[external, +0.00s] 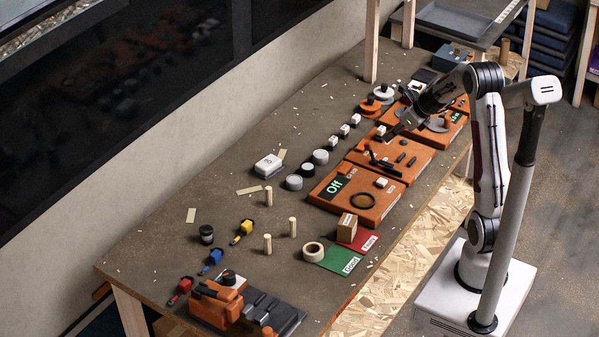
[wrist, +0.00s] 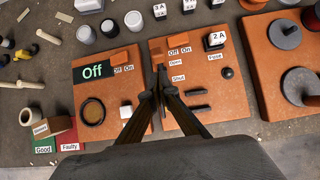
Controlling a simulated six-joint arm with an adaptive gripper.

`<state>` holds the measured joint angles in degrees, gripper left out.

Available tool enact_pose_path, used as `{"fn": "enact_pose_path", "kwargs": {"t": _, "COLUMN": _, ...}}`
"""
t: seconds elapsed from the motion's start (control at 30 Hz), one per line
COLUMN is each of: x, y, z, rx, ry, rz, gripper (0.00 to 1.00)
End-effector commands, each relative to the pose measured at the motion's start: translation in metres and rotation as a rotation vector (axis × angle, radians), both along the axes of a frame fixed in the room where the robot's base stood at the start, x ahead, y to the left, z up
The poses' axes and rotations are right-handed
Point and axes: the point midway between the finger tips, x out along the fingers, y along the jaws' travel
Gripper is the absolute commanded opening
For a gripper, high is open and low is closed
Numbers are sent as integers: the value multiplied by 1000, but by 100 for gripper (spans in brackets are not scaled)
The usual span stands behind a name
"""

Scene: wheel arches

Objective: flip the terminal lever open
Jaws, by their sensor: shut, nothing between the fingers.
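The middle orange panel (wrist: 235,103) carries the printed labels Open (wrist: 176,62) and Shut (wrist: 178,78). It also shows in the external view (external: 418,153). A dark lever-like piece (external: 378,160) stands on its left part in the external view. My gripper (wrist: 160,70) is shut and empty, its tips together over the panel's left part, just left of these labels. In the external view my gripper (external: 388,136) reaches down to this panel from the upper right. The fingers overlap the lever area in the wrist view, so I cannot tell the lever's exact position or whether they touch it.
Two black bars (wrist: 198,92), a black knob (wrist: 227,73) and a white 2 A fuse block (wrist: 215,38) are on the same panel. The left panel (wrist: 83,113) has an Off display (wrist: 93,71). Another orange panel (wrist: 262,55) with grey discs is to the right.

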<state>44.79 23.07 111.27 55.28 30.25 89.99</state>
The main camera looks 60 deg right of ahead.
Motion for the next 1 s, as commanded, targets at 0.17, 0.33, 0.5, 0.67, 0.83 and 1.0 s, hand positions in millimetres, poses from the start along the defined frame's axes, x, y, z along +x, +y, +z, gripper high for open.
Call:
{"fn": "enact_pose_path", "kwargs": {"t": 0.17, "x": 5, "y": 0, "z": 21, "rx": -3, "ry": -4, "rz": 3, "gripper": 0}}
{"fn": "enact_pose_path", "kwargs": {"t": 0.33, "x": 8, "y": -1, "z": 43, "rx": -3, "ry": -5, "rz": 1, "gripper": 0}}
{"fn": "enact_pose_path", "kwargs": {"t": 0.5, "x": 12, "y": -1, "z": 67, "rx": -3, "ry": -4, "rz": 1, "gripper": 0}}
{"fn": "enact_pose_path", "kwargs": {"t": 0.67, "x": 14, "y": -1, "z": 85, "rx": -2, "ry": -3, "rz": 1, "gripper": 0}}
{"fn": "enact_pose_path", "kwargs": {"t": 0.83, "x": 15, "y": 0, "z": 96, "rx": -1, "ry": -2, "rz": 1, "gripper": 0}}
{"fn": "enact_pose_path", "kwargs": {"t": 1.0, "x": 16, "y": 0, "z": 99, "rx": -1, "ry": -1, "rz": 1, "gripper": 0}}
